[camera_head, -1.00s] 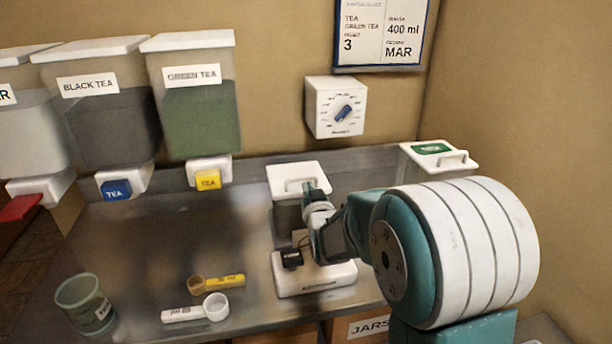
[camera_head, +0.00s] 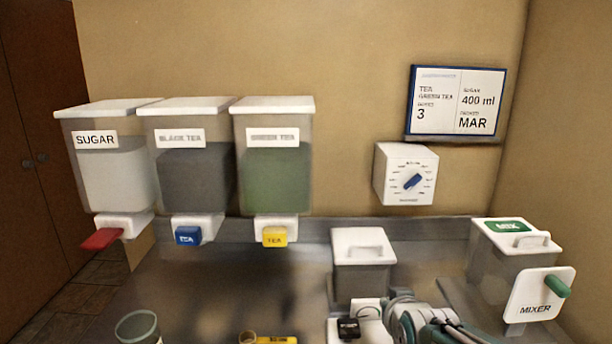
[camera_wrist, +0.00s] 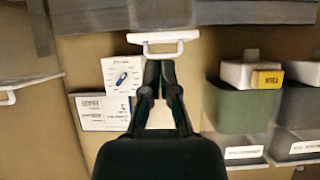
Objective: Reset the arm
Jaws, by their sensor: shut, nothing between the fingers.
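My gripper (camera_wrist: 160,68) is in the wrist view, its two dark fingers together at the tips with nothing between them. That view looks upside down. The fingertips point toward a white handle (camera_wrist: 162,38) at the top middle; whether they touch it I cannot tell. In the head view only part of my arm shows at the bottom right, in front of a small white-lidded container (camera_head: 362,262). My fingers cannot be made out there.
Sugar (camera_head: 118,180), black tea (camera_head: 193,180) and green tea (camera_head: 277,180) dispensers hang at left. A dial box (camera_head: 405,175) and a sign (camera_head: 455,102) are on the wall. The mixer (camera_head: 540,296) stands right. A clear cup (camera_head: 138,328) and yellow scoop (camera_head: 270,339) are in front.

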